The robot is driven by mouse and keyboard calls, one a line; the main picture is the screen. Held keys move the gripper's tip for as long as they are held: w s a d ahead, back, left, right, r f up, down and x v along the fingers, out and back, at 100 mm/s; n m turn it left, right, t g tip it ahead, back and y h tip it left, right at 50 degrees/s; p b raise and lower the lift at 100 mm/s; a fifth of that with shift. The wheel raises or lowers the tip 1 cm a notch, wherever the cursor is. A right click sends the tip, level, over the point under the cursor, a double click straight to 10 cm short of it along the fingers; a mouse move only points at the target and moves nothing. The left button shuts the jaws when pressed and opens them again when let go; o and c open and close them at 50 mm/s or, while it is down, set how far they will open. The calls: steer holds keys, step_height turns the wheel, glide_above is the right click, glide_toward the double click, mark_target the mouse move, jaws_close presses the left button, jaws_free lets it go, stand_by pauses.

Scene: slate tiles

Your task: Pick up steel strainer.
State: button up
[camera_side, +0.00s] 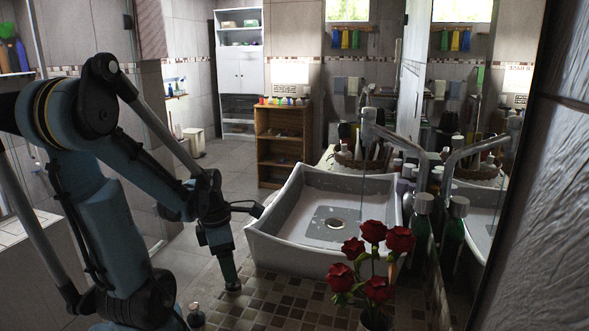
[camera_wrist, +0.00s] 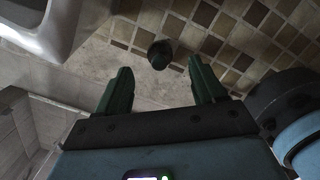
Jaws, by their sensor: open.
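A small dark round piece (camera_wrist: 160,54), which looks like the steel strainer, sits on the counter at the edge of the mosaic tiles in the wrist view. Its fine detail is too dark to make out. My gripper (camera_wrist: 160,78) is open, its two green fingers apart, with the piece showing between and just beyond the fingertips. Nothing is held. In the side view my gripper (camera_side: 230,272) points down over the tiled counter, left of the sink. A dark round shape (camera_side: 233,286) shows right at its tip; I cannot tell whether they touch.
The white sink (camera_side: 280,245) with a drain stands right of my gripper; its edge also shows in the wrist view (camera_wrist: 50,25). Red roses (camera_side: 375,260) stand at front right. A small dark bottle-like thing (camera_side: 195,316) is at front left. Bare tiles (camera_side: 285,300) lie between.

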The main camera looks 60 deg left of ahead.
steer(key=shift+w+f, duration=0.15)
steer(key=shift+f, duration=1)
steer(key=shift+w+f, duration=0.1)
steer(key=shift+f, duration=1.05)
steer(key=shift+c, duration=0.3)
steer(key=c, duration=1.2)
steer(key=shift+o, duration=0.2)
steer(key=shift+r, duration=0.15)
